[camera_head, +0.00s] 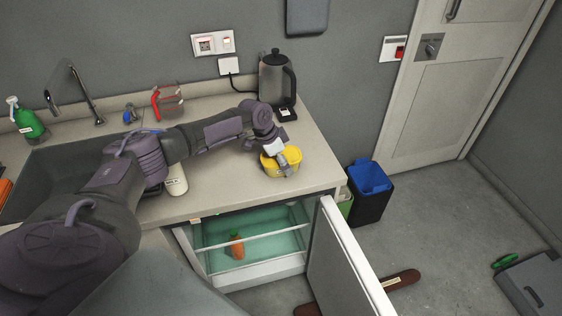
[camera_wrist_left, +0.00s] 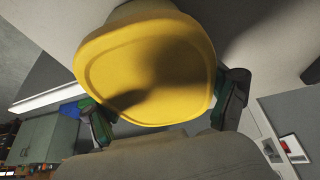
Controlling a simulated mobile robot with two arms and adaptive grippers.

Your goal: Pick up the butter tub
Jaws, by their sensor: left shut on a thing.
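The yellow butter tub (camera_head: 269,165) is on or just above the right end of the counter, beside the kettle. Its yellow face fills the middle of the left wrist view (camera_wrist_left: 145,70). My left gripper (camera_head: 283,163) is shut on the tub. In the left wrist view its two fingers (camera_wrist_left: 168,112) sit at either side of the tub. I cannot tell whether the tub's base touches the counter. My right gripper is not in view.
A kettle (camera_head: 276,80) stands behind the tub. A milk bottle (camera_head: 175,180) is near the counter's front edge, close to my left arm. Below, the small fridge (camera_head: 225,270) is open, a carrot (camera_head: 237,246) inside, its door (camera_head: 340,265) swung out. A blue-lined bin (camera_head: 370,195) stands right of the counter.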

